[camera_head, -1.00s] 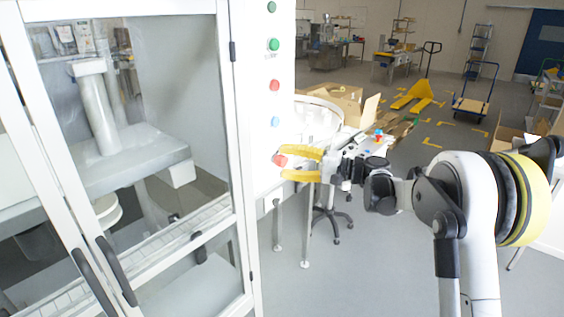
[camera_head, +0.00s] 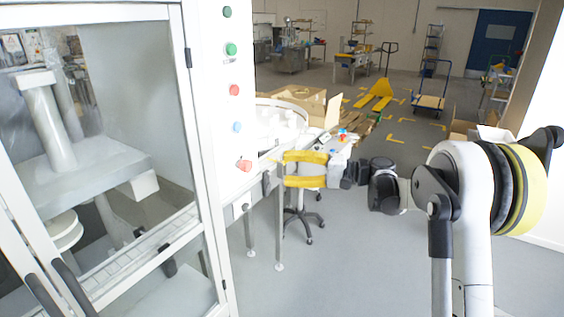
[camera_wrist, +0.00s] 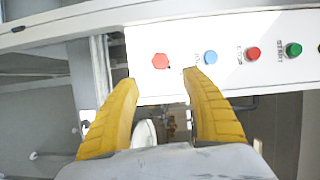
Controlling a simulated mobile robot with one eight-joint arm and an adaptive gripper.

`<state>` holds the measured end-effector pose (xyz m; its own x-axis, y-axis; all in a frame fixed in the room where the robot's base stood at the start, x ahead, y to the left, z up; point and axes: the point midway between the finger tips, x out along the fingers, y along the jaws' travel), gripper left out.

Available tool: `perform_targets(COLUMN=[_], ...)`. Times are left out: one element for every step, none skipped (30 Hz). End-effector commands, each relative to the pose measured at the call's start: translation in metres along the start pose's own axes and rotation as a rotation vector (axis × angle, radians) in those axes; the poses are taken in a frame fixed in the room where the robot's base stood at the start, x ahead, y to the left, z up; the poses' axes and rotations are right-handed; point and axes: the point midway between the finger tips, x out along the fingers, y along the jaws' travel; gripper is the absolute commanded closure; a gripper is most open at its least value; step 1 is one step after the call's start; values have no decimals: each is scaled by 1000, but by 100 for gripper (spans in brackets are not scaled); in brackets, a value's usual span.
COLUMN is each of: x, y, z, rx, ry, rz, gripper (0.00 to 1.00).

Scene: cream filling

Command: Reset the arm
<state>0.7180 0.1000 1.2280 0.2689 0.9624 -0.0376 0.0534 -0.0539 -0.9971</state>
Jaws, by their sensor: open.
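My gripper (camera_head: 284,169) has two yellow fingers and is open and empty in the head view, just right of the white button panel (camera_head: 223,130). In the wrist view my gripper (camera_wrist: 160,76) shows its fingers spread apart below the panel (camera_wrist: 140,40). The panel carries a red hexagonal button (camera_wrist: 161,61), a blue button (camera_wrist: 210,57), a red button (camera_wrist: 253,53) and a green button (camera_wrist: 293,49). In the head view the low red button (camera_head: 244,165) is a short way left of the fingertips. I see no contact.
A glass-doored machine cabinet (camera_head: 178,12) with dark handles (camera_head: 72,287) fills the left. A yellow pallet jack (camera_head: 377,93) and a cart (camera_head: 429,102) are far back. The grey floor (camera_head: 340,260) in front is clear.

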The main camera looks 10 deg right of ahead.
Motion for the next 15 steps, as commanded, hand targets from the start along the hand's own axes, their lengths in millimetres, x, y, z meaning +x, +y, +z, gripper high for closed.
perform_targets(x=[2, 3, 5, 7, 8, 9, 9, 8, 6, 3, 0, -6, -11, -16, -25], y=[-2, -3, -4, -5, -6, -6, -5, -5, -2, 0, 2, 6, 8, 12, 17], z=[4, 8, 14, 21, 28, 40, 50, 61, 76, 87, 99, 115, 127, 138, 154], rx=[0, -1, -2, -4, -7, -12, -18, -25, -38, -48, -60, -77, -92, -107, -130], ry=[2, 5, 10, 14, 20, 29, 38, 45, 56, 66, 74, 86, 94, 103, 115], rz=[17, 36, 70, 101, 138, 194, 241, 288, 353, 402, 450, 513, 560, 607, 669], gripper=[45, 45, 45, 45, 45, 45, 45, 45, 45, 45, 45, 45, 45, 45, 45])
